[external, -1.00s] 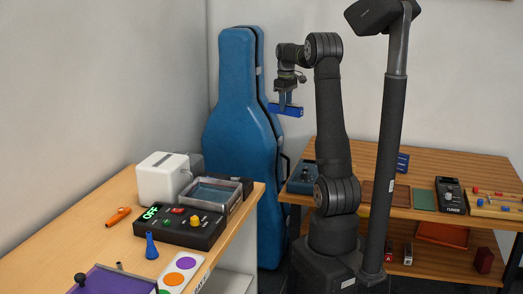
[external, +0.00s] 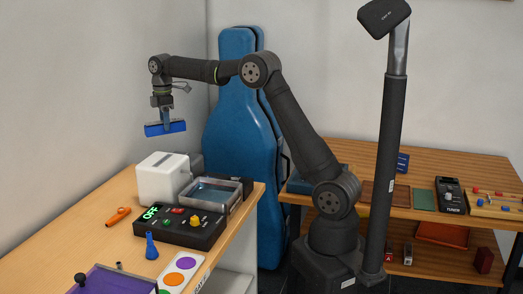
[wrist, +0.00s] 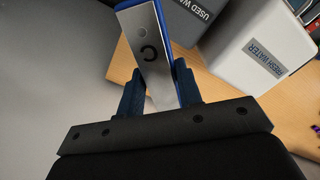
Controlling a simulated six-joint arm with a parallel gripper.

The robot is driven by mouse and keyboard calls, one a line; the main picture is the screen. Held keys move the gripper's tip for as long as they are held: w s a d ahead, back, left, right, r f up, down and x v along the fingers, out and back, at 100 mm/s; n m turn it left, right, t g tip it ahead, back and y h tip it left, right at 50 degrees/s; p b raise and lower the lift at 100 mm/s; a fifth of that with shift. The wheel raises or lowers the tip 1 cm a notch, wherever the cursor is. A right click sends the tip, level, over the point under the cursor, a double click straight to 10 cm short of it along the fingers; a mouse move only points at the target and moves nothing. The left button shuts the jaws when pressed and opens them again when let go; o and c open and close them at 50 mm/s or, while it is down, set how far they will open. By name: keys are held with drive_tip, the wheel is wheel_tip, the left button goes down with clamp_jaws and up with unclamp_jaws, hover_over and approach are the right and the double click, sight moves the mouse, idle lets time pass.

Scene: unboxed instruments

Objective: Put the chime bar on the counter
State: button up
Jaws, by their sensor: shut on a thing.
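The chime bar (external: 165,128) is a blue bar held in the air above the left counter's back end. In the wrist view the chime bar (wrist: 151,58) shows a silver top with a dark letter C and blue sides. My gripper (external: 164,122) is shut on it, and its two blue fingers (wrist: 160,88) press on either side of the bar. The light-wood counter (external: 98,224) is at the left, below the bar. The bar is clear of the counter and of the white box on it.
A white box (external: 162,180), a metal-rimmed tray (external: 238,184) and a black control panel (external: 160,230) stand on the counter. In the wrist view, containers read USED WATER (wrist: 195,22) and FRESH WATER (wrist: 262,55).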

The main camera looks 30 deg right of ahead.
drive_tip(key=s+a+n, duration=0.2)
drive_tip(key=s+a, duration=0.3)
drive_tip(key=a, duration=0.3)
drive_tip(key=s+a+n, duration=0.2)
drive_tip(key=s+a, duration=0.3)
drive_tip(key=a, duration=0.4)
drive_tip(key=n, duration=0.5)
hover_over(73, 250)
wheel_tip(73, 250, down, 14)
drive_tip(key=shift+r, duration=0.1)
drive_tip(key=shift+f, duration=2)
drive_tip(key=shift+f, duration=0.1)
drive_tip(key=o, duration=1.1)
drive_tip(key=shift+f, duration=0.1)
drive_tip(key=shift+c, duration=0.2)
